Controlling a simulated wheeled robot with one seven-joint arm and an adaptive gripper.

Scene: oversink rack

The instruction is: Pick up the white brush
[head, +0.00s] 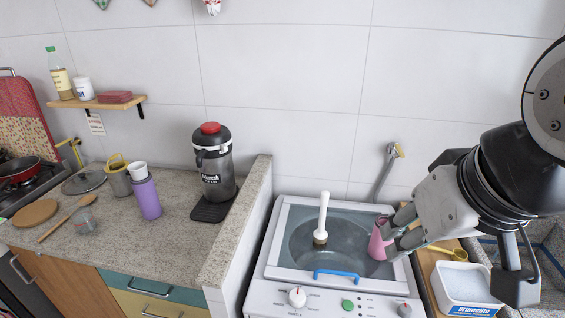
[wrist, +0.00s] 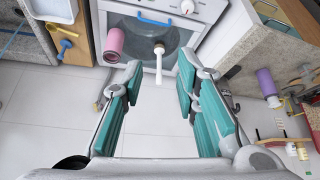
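The white brush (head: 323,214) stands upright on the glass lid of the white washing machine, with its dark bristle end down. In the wrist view the brush (wrist: 159,64) appears ahead, between my fingertips in the picture, and apart from them. My gripper (head: 391,236) is to the right of the brush in the head view, its fingers pointing left. In the wrist view my gripper (wrist: 158,76) is open, with nothing between its teal finger pads.
A pink cup (head: 378,243) stands right of the brush, partly hidden by my fingers; it also shows in the wrist view (wrist: 114,43). A blue handle (head: 337,275) is at the lid's front.

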